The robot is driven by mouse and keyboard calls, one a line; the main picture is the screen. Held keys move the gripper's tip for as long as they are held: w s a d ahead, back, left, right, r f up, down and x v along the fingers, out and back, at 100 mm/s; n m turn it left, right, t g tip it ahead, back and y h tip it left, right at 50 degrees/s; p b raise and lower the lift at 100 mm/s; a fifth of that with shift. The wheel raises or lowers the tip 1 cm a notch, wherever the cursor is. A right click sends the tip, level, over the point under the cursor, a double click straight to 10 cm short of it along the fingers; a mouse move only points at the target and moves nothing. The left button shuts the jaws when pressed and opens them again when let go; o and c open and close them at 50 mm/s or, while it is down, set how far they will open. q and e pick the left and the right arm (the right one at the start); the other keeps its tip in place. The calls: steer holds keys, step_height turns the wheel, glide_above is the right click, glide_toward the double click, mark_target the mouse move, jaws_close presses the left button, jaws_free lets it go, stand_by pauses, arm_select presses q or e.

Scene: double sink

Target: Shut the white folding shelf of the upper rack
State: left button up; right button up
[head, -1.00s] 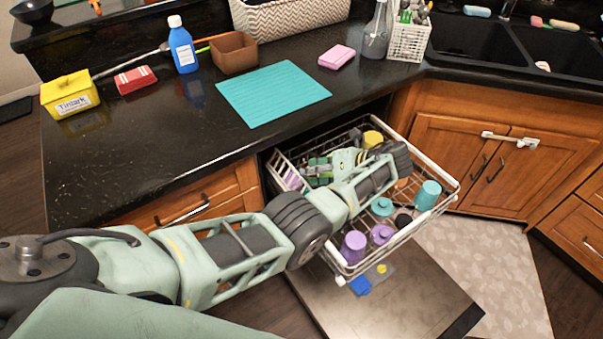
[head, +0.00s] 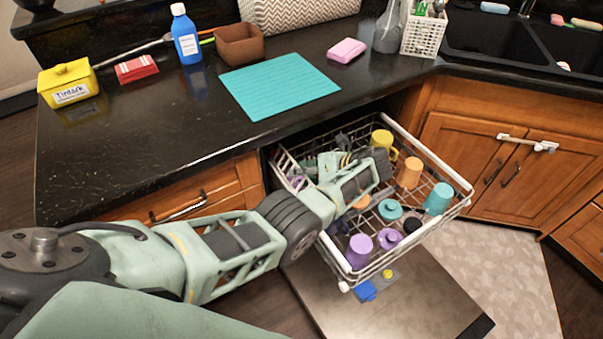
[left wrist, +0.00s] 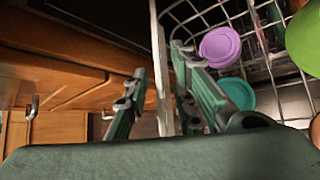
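The upper rack (head: 447,170) is a white wire basket pulled out of the dishwasher under the counter. It holds several cups and lids. My left gripper (head: 318,165) is over the rack's left part; its fingers are partly hidden by my wrist in the head view. In the left wrist view the fingers (left wrist: 160,65) are apart, one on each side of a white bar (left wrist: 161,90). I cannot tell whether they touch it, or whether this bar belongs to the folding shelf or the rack's side. The folding shelf is not clear in the head view. My right gripper is not in view.
A yellow mug (head: 382,142), an orange cup (head: 409,173), a teal cup (head: 438,198) and a purple cup (head: 358,251) stand in the rack. The open dishwasher door (head: 400,305) lies below. The black counter (head: 160,140) edges the rack's back left.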

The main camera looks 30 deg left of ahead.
mark_target(293, 185)
arm_select(q)
steer(key=shift+a, duration=0.15)
steer(key=shift+c, duration=0.3)
jaws_close()
steer(key=shift+r+p, duration=0.15)
steer(key=shift+p, duration=0.5)
steer(key=s+n+t+h+p, duration=0.1)
steer(key=p, duration=0.6)
steer(key=s+a+r+n+t+h+p, duration=0.1)
steer(key=t+p, duration=0.1)
steer(key=p, duration=0.5)
steer(key=shift+s+a+h+p, duration=0.2)
steer(key=shift+s+h+p, duration=0.05)
steer(key=shift+h+p, duration=0.15)
steer(key=shift+s+a+f+n+t+p, duration=0.15)
steer(key=shift+s+n+t+p, duration=0.1)
steer(key=shift+n+t+p, duration=0.4)
